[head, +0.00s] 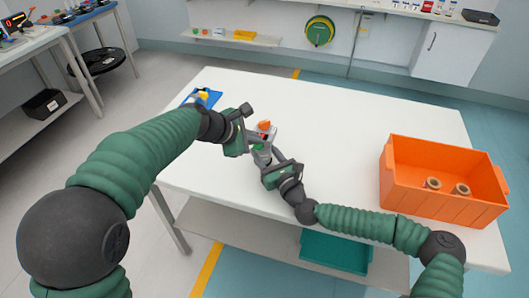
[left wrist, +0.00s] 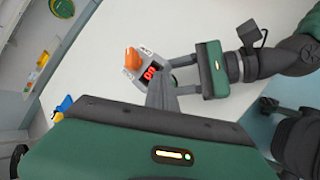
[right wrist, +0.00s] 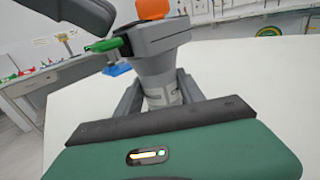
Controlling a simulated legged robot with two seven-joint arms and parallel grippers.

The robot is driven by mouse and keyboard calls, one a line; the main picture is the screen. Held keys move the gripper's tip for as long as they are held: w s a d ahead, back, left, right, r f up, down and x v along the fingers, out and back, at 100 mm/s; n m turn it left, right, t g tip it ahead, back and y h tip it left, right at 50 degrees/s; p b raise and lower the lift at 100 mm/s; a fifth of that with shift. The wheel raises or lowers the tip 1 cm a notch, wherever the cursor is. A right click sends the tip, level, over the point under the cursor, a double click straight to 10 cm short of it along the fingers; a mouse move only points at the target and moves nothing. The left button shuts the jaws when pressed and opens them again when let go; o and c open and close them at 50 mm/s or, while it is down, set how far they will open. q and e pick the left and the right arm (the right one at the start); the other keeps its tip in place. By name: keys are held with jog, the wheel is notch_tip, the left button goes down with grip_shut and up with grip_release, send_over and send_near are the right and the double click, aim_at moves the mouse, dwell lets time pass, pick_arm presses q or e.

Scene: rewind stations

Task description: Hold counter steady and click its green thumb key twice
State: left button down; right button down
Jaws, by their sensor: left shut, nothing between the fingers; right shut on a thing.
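The counter (head: 262,154) is a grey handheld device with an orange knob on top, standing upright near the table's left front. Its red display (left wrist: 149,73) shows digits that look like 00. The green thumb key (right wrist: 103,45) sticks out from its side in the right wrist view. My right gripper (head: 267,163) is shut on the counter's lower grip (right wrist: 161,95), with a finger on either side. My left gripper (head: 257,138) is shut and empty beside the counter's head, its fingertips (left wrist: 160,82) close to the key side; I cannot tell whether they touch.
The white table (head: 340,130) is clear in the middle. An orange crate (head: 440,205) with two rolls stands at its right. A blue tray (head: 213,98) with a yellow thing lies at the left edge, behind my left arm. A teal bin (head: 335,250) sits on the shelf below.

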aim_at(255, 147)
pick_arm(q)
jog(key=shift+f, duration=0.2)
jog(key=shift+r, duration=0.65)
jog(key=shift+r, duration=3)
jog(key=shift+r, duration=0.1)
jog(key=shift+f, duration=3.2)
